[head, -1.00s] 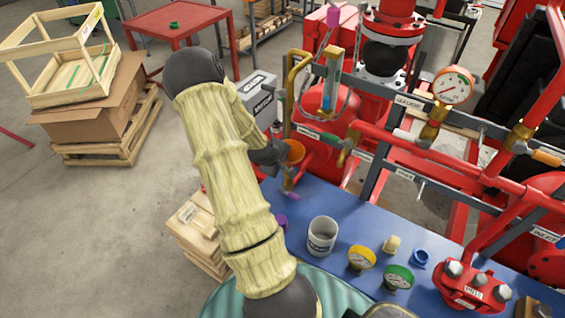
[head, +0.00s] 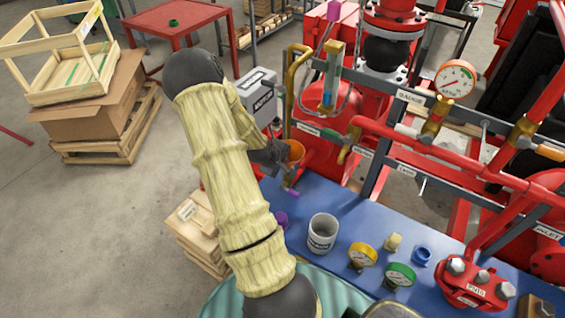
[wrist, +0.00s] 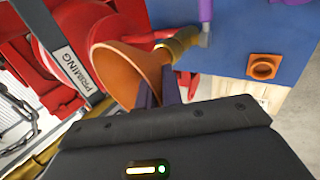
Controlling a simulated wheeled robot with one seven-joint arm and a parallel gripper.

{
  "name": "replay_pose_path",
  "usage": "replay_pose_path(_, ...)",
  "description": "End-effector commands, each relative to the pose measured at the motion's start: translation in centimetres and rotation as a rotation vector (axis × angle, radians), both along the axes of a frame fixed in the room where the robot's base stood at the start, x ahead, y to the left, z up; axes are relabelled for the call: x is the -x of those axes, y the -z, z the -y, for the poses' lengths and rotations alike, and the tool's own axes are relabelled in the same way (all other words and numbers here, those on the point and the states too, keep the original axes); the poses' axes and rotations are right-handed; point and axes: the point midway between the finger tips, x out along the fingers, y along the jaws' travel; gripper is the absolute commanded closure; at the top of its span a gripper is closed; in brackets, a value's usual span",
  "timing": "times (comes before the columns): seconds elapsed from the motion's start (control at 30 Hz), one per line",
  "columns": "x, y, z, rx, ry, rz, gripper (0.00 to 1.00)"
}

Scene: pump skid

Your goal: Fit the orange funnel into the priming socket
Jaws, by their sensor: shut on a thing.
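The orange funnel (wrist: 122,72) is in my gripper (wrist: 158,94), with its wide mouth facing left in the wrist view. In the head view, part of the funnel (head: 296,150) shows beyond my dark gripper (head: 272,155). The two fingers are shut on the funnel's side. A brass fitting (wrist: 178,44) lies right by the funnel's narrow end; I cannot tell whether they touch or whether it is the priming socket. A PRIMING label (wrist: 78,68) is on a grey bar left of the funnel. The spout is mostly hidden.
An orange square fitting (wrist: 263,67) lies on blue in the wrist view. Red pipes and a brass pipe (head: 290,85) stand close around my gripper.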

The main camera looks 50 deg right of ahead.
Motion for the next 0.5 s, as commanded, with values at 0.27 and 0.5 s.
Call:
replay_pose_path(0.27,-0.01,0.29,0.00,0.000,-0.001,-0.001,1.00)
replay_pose_path(0.5,0.00,0.28,-0.01,0.000,-0.001,-0.001,0.67)
